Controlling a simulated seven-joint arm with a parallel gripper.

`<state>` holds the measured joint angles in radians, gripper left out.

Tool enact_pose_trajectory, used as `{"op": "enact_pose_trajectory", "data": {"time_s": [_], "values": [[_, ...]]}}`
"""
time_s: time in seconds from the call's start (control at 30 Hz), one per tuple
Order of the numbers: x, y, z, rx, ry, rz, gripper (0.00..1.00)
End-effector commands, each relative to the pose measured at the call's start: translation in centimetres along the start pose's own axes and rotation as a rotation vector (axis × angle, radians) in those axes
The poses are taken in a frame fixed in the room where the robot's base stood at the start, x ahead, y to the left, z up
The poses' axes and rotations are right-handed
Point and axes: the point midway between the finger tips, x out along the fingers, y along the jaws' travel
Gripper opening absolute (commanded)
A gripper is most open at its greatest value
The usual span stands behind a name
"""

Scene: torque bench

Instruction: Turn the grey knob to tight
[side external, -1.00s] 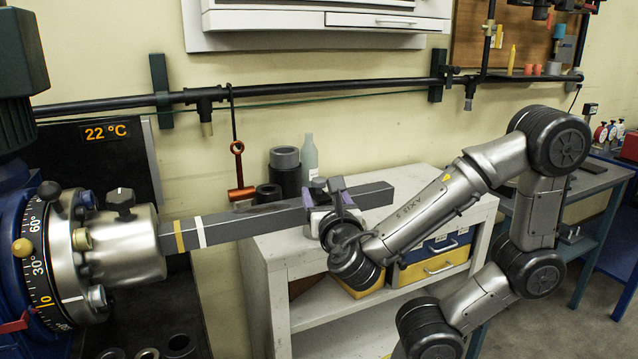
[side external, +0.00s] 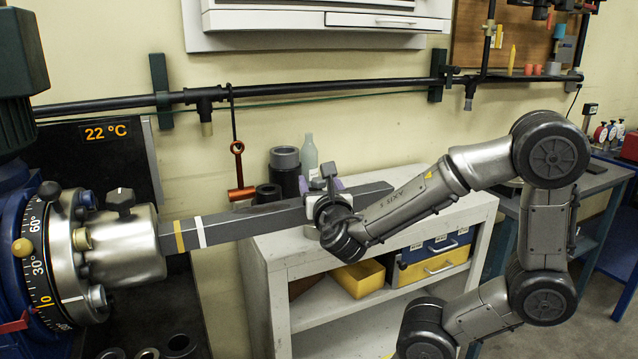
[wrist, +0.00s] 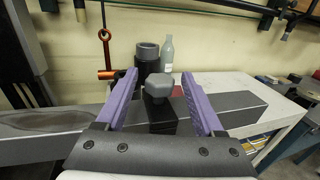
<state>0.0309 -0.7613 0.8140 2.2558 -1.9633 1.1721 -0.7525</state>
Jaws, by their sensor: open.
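The grey knob (wrist: 158,87) has a faceted head and stands on a dark block (wrist: 150,122) on the long grey bar (wrist: 232,99). In the side external view the knob (side external: 329,170) shows above the bar (side external: 262,220). My gripper (wrist: 162,76) is open, with one purple finger on each side of the knob in the wrist view. A gap shows between the knob and each finger there. In the side external view my gripper (side external: 321,186) is at the bar's right part, and its wrist hides part of the block. I see no tight mark on the knob.
The bar runs left into a metal chuck (side external: 130,245) with an angle dial (side external: 35,255). A white shelf (side external: 300,260) is below.

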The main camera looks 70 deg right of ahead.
Motion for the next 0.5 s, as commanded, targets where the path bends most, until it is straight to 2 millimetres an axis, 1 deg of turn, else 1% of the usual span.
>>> {"op": "enact_pose_trajectory", "data": {"time_s": [0.13, 0.17, 0.3, 0.47, 0.5], "values": [[0.0, 0.02, 0.0, 0.0, 0.0, 0.0, 0.7], [0.0, 0.02, 0.0, 0.0, 0.0, 0.0, 0.68], [-0.01, 0.02, 0.01, 0.0, 0.0, 0.0, 0.43], [-0.02, 0.02, 0.01, 0.0, 0.0, 0.0, 0.14], [-0.02, 0.02, 0.02, 0.0, 0.0, 0.0, 0.07]]}}
